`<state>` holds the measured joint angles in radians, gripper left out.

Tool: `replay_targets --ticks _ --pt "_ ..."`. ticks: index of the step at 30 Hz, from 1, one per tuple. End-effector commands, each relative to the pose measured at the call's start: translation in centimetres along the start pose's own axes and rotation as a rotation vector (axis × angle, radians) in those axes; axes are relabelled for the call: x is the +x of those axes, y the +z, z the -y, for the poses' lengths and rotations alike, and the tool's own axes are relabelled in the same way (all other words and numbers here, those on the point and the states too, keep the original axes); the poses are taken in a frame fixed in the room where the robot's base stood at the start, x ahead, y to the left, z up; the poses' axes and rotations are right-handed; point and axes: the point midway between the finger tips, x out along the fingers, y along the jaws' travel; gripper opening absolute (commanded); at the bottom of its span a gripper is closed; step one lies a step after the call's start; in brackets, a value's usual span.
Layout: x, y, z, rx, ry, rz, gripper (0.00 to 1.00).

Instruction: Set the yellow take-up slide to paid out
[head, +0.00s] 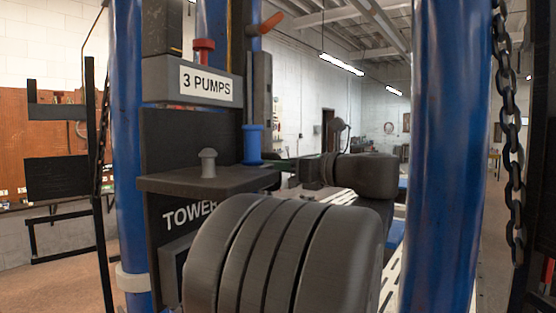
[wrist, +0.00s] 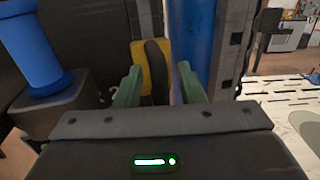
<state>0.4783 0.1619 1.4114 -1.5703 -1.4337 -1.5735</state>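In the wrist view a yellow piece (wrist: 137,58), which looks like the take-up slide, stands upright with a dark rounded part (wrist: 156,66) beside it. My gripper (wrist: 160,84) is open, its two green fingers spread on either side of these parts. The left finger overlaps the yellow piece in the picture; I cannot tell whether it touches. A gap shows between the dark part and the right finger. The slide's lower end is hidden behind my gripper body. In the head view no yellow slide shows, and my arm covers much of the bench; a thin green finger (head: 283,161) shows there.
A blue spool-shaped part (head: 252,145) and a grey knob (head: 208,162) stand near the dark shelf (head: 165,183). The blue part also shows at left in the wrist view (wrist: 40,50). Blue posts (head: 437,150) and a hanging chain (head: 507,120) flank the arm. A "3 PUMPS" sign (head: 206,83) sits above.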

Motion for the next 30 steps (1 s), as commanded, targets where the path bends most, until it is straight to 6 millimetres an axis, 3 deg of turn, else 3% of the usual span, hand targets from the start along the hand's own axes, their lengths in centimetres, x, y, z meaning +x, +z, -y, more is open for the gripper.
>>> replay_targets --ticks 13,14,19,26,30 --pt "1.1 0.0 0.0 0.000 0.000 0.000 0.35" --pt "1.1 0.0 0.0 0.000 0.000 0.000 0.33" --pt "1.1 0.0 0.0 0.000 -0.001 0.000 0.00" --pt "0.9 0.1 -0.1 0.000 -0.002 0.001 0.00" --pt "0.3 1.3 -1.0 -0.003 -0.003 0.003 0.00"
